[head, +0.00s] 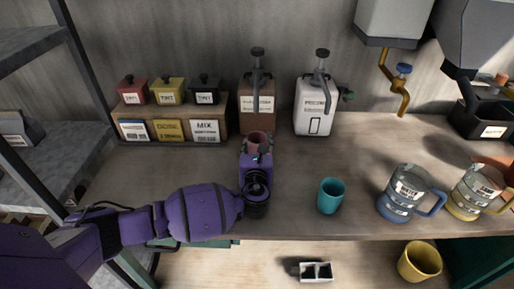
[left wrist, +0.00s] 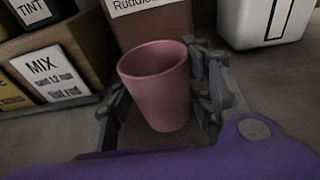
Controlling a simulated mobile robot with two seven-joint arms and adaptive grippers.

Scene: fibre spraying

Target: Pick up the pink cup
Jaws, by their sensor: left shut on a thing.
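The pink cup (head: 257,144) is on the workbench, in front of the brown dispenser, upright or nearly so. My left gripper (head: 257,158) reaches it from the front, and the purple wrist hides the cup's lower part in the head view. In the left wrist view the pink cup (left wrist: 158,88) stands between the two grey fingers (left wrist: 160,100), one on each side. The left gripper is shut on the cup. Whether the cup's base touches the bench cannot be told. My right gripper is not in view.
A brown dispenser (head: 257,103) and a white dispenser (head: 314,106) stand behind. Tint boxes sit on a wooden rack (head: 228,125) at the back left. A teal cup (head: 330,196), a blue-based jug (head: 408,193) and a yellow-based jug (head: 474,193) stand to the right. A yellow cup (head: 420,262) is lower down.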

